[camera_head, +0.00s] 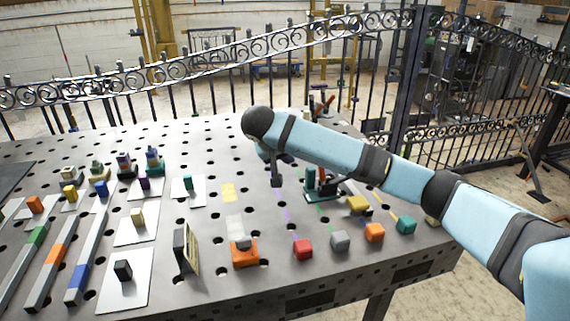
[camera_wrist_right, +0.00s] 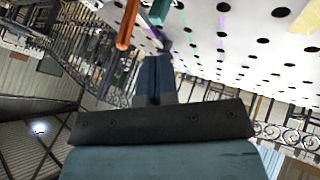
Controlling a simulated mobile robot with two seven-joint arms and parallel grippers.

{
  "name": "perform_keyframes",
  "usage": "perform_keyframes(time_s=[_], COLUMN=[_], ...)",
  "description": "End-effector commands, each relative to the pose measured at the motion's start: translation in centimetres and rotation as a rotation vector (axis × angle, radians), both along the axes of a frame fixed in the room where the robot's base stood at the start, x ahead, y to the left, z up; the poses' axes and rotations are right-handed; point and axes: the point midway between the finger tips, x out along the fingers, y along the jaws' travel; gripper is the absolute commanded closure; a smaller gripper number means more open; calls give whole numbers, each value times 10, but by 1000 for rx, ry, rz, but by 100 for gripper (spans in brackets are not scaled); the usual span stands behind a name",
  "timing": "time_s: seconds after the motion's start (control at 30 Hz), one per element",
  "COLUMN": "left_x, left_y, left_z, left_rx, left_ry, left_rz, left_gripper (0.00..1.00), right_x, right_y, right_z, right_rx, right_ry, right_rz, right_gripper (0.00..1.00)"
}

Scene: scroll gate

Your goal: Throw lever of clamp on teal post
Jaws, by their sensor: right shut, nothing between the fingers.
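A teal post (camera_head: 310,178) stands on a dark green clamp base (camera_head: 322,196) right of centre on the table. A small reddish part beside the post is partly covered by my arm. The wrist view shows a teal piece (camera_wrist_right: 158,12) and an orange bar (camera_wrist_right: 127,24) at the top; I cannot tell for certain which clamp the bar belongs to. My right gripper (camera_head: 277,181) points down, shut and empty, to the left of the teal post and apart from it. Its fingers show in the wrist view (camera_wrist_right: 162,48). My left gripper is out of view.
Another device with a red-orange handle (camera_head: 325,104) stands behind my arm. Red (camera_head: 303,249), grey (camera_head: 340,240), orange (camera_head: 375,232) and teal (camera_head: 405,224) blocks line the front. An orange holder (camera_head: 244,252) stands left of them. A metal gate (camera_head: 400,90) stands behind the perforated table (camera_head: 210,280).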

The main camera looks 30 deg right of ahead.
Motion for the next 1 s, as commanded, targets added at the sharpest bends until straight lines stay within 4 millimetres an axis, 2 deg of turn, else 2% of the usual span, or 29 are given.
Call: perform_keyframes(time_s=[0.03,0.2,0.47,0.6,0.7,1.0], left_x=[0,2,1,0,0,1], left_y=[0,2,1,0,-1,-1], left_z=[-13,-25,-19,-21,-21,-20], left_rx=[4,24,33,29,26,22], left_ry=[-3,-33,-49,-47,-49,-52], left_rz=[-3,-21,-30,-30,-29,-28], left_gripper=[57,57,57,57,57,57], right_x=[1,9,24,18,15,14], right_y=[-4,-19,-51,-73,-81,-87], right_z=[-16,-37,-70,-62,-61,-60], right_rx=[1,3,-1,-3,-2,0], right_ry=[2,0,1,-3,-1,-1], right_rz=[-1,-1,-1,0,0,2], right_gripper=[100,100,100,100,100,100])
